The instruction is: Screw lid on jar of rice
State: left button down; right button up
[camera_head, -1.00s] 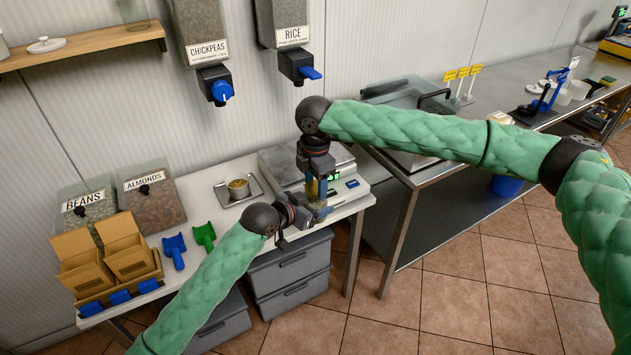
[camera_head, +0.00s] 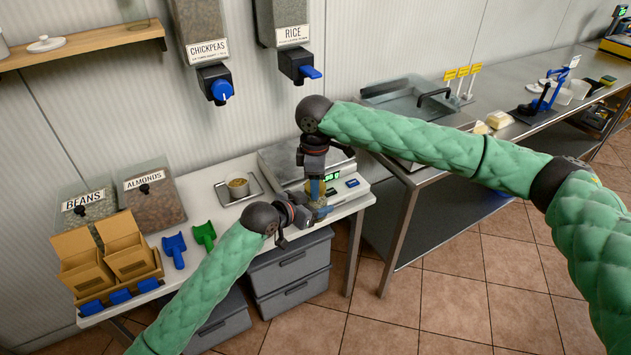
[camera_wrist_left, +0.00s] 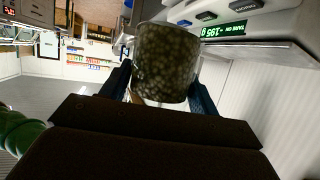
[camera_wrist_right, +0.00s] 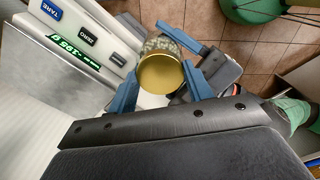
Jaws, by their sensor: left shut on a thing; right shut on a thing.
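The clear jar (camera_wrist_left: 165,65), full of small pale greenish grains, is between the fingers of my left gripper (camera_wrist_left: 160,95) in the left wrist view. That gripper (camera_head: 318,213) is shut on the jar from the side, over the front right of the counter. The gold lid (camera_wrist_right: 160,74) is between the fingers of my right gripper (camera_wrist_right: 160,90), which comes from above and is shut on it. The lid is at the jar's mouth; whether its thread is engaged cannot be told. In the head view, my right gripper (camera_head: 316,190) hides most of the lid.
A scale (camera_head: 290,163) with a green readout stands behind the jar. A small cup (camera_head: 238,188) sits on a metal tray. Blue (camera_head: 174,248) and green (camera_head: 204,234) scoops lie to the left. Grey drawers (camera_head: 290,272) are below the counter.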

jog(key=o, duration=1.1)
jog(key=shift+r, duration=2.3)
jog(key=shift+c, duration=0.5)
jog(key=shift+w+r, duration=0.1)
jog(key=shift+r, duration=0.35)
jog(key=shift+r+n, duration=1)
jog(key=shift+r, duration=0.25)
